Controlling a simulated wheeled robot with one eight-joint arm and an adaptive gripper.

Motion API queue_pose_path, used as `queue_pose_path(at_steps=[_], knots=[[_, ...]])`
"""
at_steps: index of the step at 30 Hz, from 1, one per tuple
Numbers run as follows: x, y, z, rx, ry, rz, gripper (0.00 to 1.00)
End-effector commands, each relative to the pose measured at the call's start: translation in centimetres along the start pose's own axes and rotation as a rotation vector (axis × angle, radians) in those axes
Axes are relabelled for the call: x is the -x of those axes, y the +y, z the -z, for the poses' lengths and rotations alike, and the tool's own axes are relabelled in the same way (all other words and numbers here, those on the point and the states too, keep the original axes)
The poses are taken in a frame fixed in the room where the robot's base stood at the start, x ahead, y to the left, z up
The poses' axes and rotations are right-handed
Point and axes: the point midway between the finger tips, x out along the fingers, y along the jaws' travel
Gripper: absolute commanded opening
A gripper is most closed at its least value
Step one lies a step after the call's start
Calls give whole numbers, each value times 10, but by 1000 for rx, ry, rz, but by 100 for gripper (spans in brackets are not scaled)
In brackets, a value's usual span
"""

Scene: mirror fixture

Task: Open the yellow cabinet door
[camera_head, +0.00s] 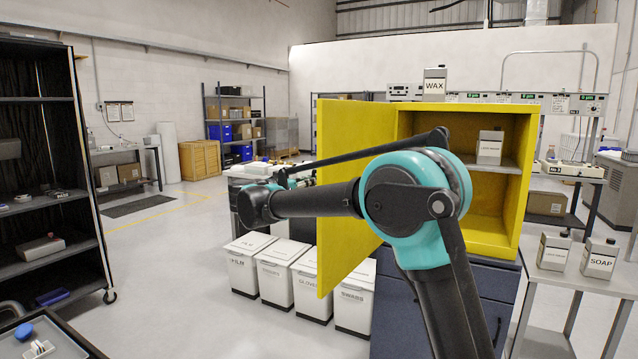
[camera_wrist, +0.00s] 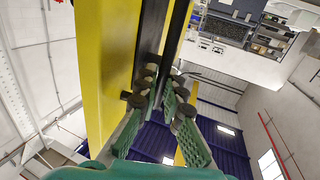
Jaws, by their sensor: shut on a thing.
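The yellow cabinet (camera_head: 515,215) stands right of centre in the head view, on a dark blue base. Its door (camera_head: 345,135) is swung well open to the left, showing the inside with a shelf and a white container (camera_head: 490,148). My arm crosses in front of the door, and my gripper is not clearly visible there. In the wrist view, my gripper (camera_wrist: 166,98) has its green fingers closed around the dark handle (camera_wrist: 153,35) beside the yellow door (camera_wrist: 108,60). The exact contact between fingers and handle is partly hidden.
White lidded bins (camera_head: 294,277) stand on the floor below and left of the door. A dark shelf rack (camera_head: 40,165) stands at the far left. A WAX container (camera_head: 434,85) is on top of the cabinet. A side table at right holds a SOAP container (camera_head: 600,259). Open floor lies left of centre.

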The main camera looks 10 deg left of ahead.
Motion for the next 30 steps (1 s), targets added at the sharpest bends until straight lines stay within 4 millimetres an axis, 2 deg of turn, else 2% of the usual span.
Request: queue_pose_path(at_steps=[13, 14, 19, 30], knots=[[-1, -2, 1, 0, 2, -1, 0], [-1, -2, 1, 0, 2, -1, 10], [-1, -2, 1, 0, 2, 0, 30], [5, -2, 0, 0, 1, 1, 30]])
